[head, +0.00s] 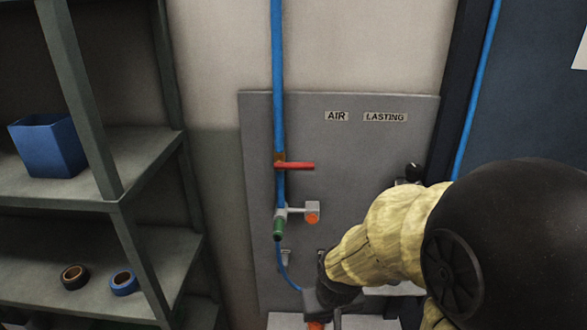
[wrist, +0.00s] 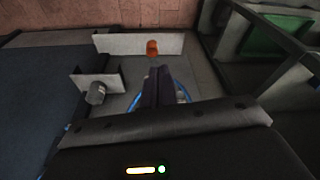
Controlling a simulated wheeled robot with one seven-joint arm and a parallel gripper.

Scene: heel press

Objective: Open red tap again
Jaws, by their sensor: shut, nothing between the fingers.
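The red tap handle (head: 297,166) sits on the vertical blue pipe (head: 278,80) on the grey wall panel. The handle lies level, pointing right, across the line of the pipe. My gripper (head: 318,308) is low in front of the panel, well below the handle and apart from it. Its fingers are shut and empty in the wrist view (wrist: 158,75). They point towards an orange knob (wrist: 152,48) on a pale grey plate; I cannot tell whether they touch it. The red tap does not show in the wrist view.
Below the tap are a green fitting (head: 278,228) and an orange-faced gauge or button (head: 312,212) on a bracket. A shelf (head: 150,160) with a blue bin (head: 47,146) and tape rolls (head: 124,282) stands left. My arm hides the panel's lower right.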

